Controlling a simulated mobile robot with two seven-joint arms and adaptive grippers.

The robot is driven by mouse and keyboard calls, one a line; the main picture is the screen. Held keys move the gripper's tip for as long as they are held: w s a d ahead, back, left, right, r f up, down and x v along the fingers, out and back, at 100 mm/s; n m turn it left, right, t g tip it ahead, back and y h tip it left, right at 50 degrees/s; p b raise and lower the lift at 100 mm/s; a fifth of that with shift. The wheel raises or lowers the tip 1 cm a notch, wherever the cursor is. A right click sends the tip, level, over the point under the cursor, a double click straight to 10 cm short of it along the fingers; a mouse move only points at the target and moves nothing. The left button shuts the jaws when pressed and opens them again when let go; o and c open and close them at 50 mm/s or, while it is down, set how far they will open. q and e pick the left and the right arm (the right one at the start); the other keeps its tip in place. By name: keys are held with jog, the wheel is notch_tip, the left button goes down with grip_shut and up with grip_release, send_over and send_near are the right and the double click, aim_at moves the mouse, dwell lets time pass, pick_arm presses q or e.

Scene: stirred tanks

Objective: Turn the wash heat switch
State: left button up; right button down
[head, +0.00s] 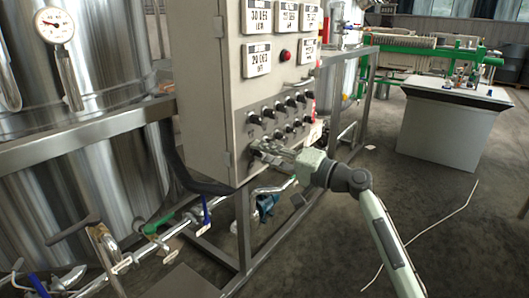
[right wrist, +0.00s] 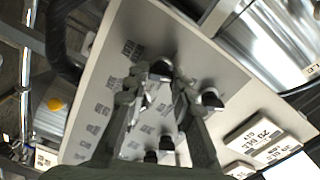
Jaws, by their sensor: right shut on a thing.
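The grey control cabinet (head: 222,95) has rows of black rotary switches (head: 283,106) on its front. My right gripper (head: 264,151) reaches in from the right to the lower left switch of the panel. In the right wrist view my right gripper (right wrist: 158,84) has its fingers either side of one black switch (right wrist: 161,67) and is shut on it. The fingers hide part of this switch in the head view. My left gripper is not in view.
White digital displays (head: 257,58) and a red button (head: 285,55) sit above the switches. A steel tank (head: 100,60) with a dial gauge (head: 54,25) stands left. Pipes and valves run below. A white-grey box (head: 445,125) stands right; the floor between is mostly clear.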

jog(key=c, duration=1.3)
grip_release()
jog(key=v, duration=1.2)
